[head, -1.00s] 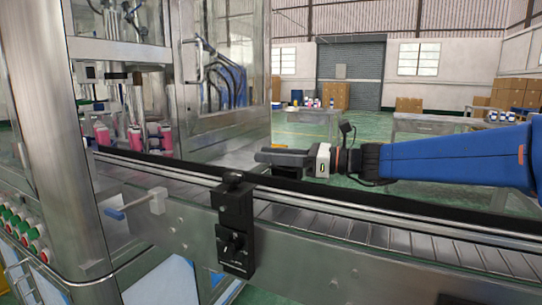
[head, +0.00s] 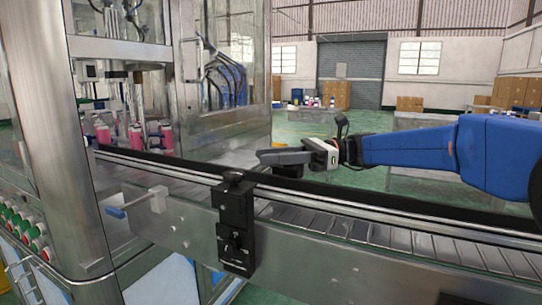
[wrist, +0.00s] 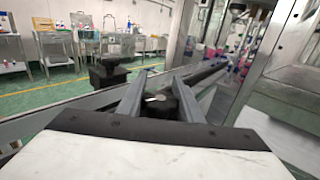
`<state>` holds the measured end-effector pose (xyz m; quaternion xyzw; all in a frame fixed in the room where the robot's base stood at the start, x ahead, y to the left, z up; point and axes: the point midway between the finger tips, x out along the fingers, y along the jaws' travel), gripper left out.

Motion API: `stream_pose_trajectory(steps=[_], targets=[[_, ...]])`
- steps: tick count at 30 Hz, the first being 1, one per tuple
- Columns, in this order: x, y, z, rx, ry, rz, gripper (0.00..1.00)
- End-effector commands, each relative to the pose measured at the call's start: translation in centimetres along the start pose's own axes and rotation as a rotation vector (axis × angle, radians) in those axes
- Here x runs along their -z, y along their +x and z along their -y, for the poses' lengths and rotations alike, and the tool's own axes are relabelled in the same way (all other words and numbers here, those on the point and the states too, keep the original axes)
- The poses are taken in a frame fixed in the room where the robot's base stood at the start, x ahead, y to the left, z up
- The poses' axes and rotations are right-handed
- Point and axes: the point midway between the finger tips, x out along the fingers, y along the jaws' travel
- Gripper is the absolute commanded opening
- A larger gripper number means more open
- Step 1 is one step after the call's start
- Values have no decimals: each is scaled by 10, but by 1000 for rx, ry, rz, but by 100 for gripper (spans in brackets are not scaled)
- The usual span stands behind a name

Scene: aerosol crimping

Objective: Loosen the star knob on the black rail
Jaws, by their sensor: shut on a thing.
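My gripper (head: 272,157) reaches in from the right over the conveyor's far side. In the wrist view, its two grey fingers (wrist: 153,97) are on either side of a dark round knob (wrist: 163,103) with a pale mark on top. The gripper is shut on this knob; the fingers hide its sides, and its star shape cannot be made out. In the head view, a dark part (head: 290,171) shows just below the fingers, beside the black rail (head: 330,190).
A black clamp block (head: 236,215) with knobs stands on the near rail; it appears to be the dark block at left in the wrist view (wrist: 108,72). The machine with pink cans (head: 103,135) is at left. Tables and cartons stand far behind.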

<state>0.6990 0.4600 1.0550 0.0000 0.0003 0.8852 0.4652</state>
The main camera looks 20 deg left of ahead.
Motion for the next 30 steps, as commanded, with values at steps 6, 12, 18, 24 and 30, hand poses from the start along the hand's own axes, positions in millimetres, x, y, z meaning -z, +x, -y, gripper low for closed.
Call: stream_pose_trajectory(steps=[6,12,18,24,30], targets=[[0,-1,-4,-150,-1,0,10],[0,-2,-8,-243,0,1,10],[0,-2,-10,-289,0,0,10],[0,-2,-11,-301,0,0,10],[0,-2,-11,-300,0,0,10]])
